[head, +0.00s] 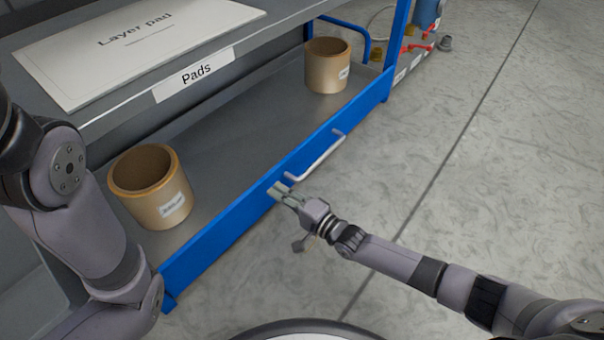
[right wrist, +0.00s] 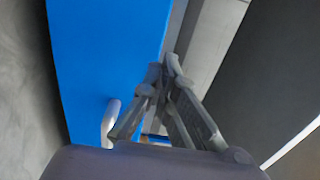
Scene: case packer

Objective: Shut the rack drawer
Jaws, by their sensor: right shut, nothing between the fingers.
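The rack drawer has a blue front panel (head: 238,218) and a grey tray floor, and it stands pulled out from under the shelf in the head view. A pale bar handle (head: 318,158) is fixed to the front panel. My right gripper (head: 280,191) is shut and empty, with its fingertips at the front panel by the near end of the handle. I cannot tell whether it touches the panel. In the right wrist view the shut fingers (right wrist: 168,68) lie over the blue panel (right wrist: 105,50), with the handle (right wrist: 110,120) to their left. My left gripper is out of view.
Two tan tubs stand in the drawer, one near (head: 150,188) and one far (head: 327,66). Above is a grey shelf with a layer pad (head: 130,45) and a Pads label (head: 195,74). Blue and red equipment (head: 425,22) stands beyond the rack. The floor at right is clear.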

